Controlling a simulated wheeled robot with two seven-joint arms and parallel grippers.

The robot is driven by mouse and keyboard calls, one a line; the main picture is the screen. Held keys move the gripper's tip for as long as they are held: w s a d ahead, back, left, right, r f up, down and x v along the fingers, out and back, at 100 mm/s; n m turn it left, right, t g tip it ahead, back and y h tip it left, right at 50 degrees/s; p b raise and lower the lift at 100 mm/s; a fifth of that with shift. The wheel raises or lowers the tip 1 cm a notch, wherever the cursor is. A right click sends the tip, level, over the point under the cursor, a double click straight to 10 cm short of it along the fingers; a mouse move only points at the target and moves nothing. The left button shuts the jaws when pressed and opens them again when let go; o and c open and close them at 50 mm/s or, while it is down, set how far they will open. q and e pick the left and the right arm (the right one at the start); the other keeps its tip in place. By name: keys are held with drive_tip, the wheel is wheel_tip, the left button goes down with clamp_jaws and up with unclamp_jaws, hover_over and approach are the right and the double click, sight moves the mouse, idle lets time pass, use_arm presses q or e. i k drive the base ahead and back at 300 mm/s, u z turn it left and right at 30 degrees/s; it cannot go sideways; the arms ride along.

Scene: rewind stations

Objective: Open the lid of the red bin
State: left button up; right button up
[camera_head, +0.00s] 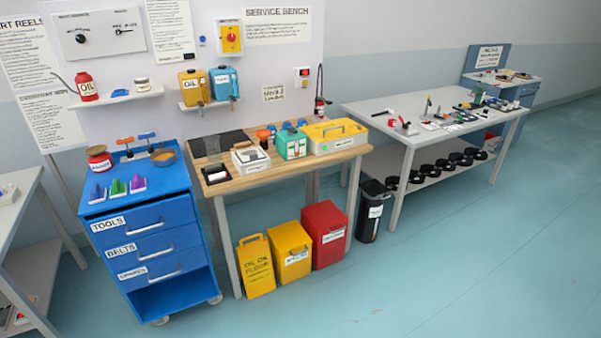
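The red bin (329,238) stands on the floor under the right end of the wooden service bench, with a white label on its front. Its red lid looks shut. Neither of my grippers is in view.
A yellow bin (290,252) stands left of the red bin, and a yellow floor sign (256,267) left of that. A black bin (371,214) stands to the right. A blue tool cart (150,235) is at left. The floor (430,270) in front is clear.

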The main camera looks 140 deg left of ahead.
sight(324, 215)
drive_tip(key=u, duration=1.15)
drive_tip(key=i, duration=1)
drive_tip(key=u, duration=1.9)
drive_tip(key=i, duration=2.1)
drive_tip(key=u, duration=1.55)
drive_tip(key=i, duration=1.55)
drive_tip(key=u, duration=1.95)
drive_tip(key=i, duration=0.6)
drive_tip(key=u, duration=3)
